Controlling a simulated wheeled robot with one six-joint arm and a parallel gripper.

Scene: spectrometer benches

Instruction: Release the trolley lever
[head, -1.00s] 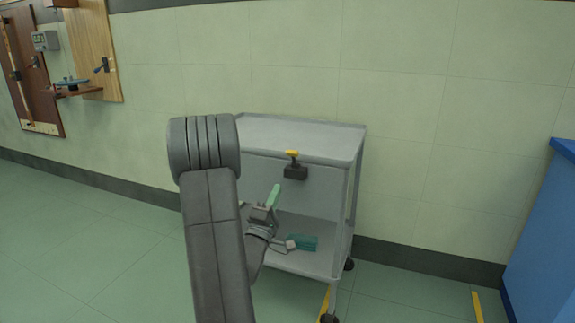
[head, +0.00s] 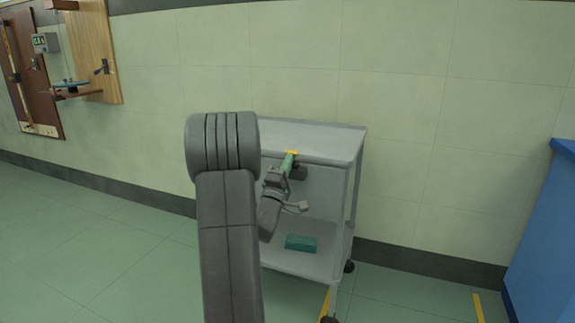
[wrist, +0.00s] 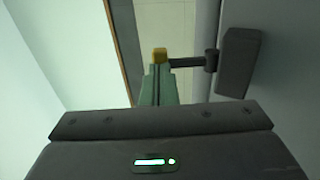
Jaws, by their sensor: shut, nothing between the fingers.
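The trolley lever has a yellow knob (head: 292,152) and a dark arm on a dark block (head: 300,172), on the grey trolley's front panel just under its top. In the wrist view the yellow knob (wrist: 159,55) sits at the end of a dark rod (wrist: 186,62) that runs left from its block (wrist: 238,63). My gripper (head: 288,160) has green fingers, shut and empty, pointing up at the knob from below. In the wrist view the fingertips (wrist: 159,72) are right at the knob and overlap its lower edge. I cannot tell whether they touch it.
The grey trolley (head: 337,142) stands against the tiled wall, with a teal box (head: 301,243) on its lower shelf. A blue bench (head: 545,240) is at the far right. Wall-mounted wooden boards (head: 92,40) are at the upper left. Floor at the left is clear.

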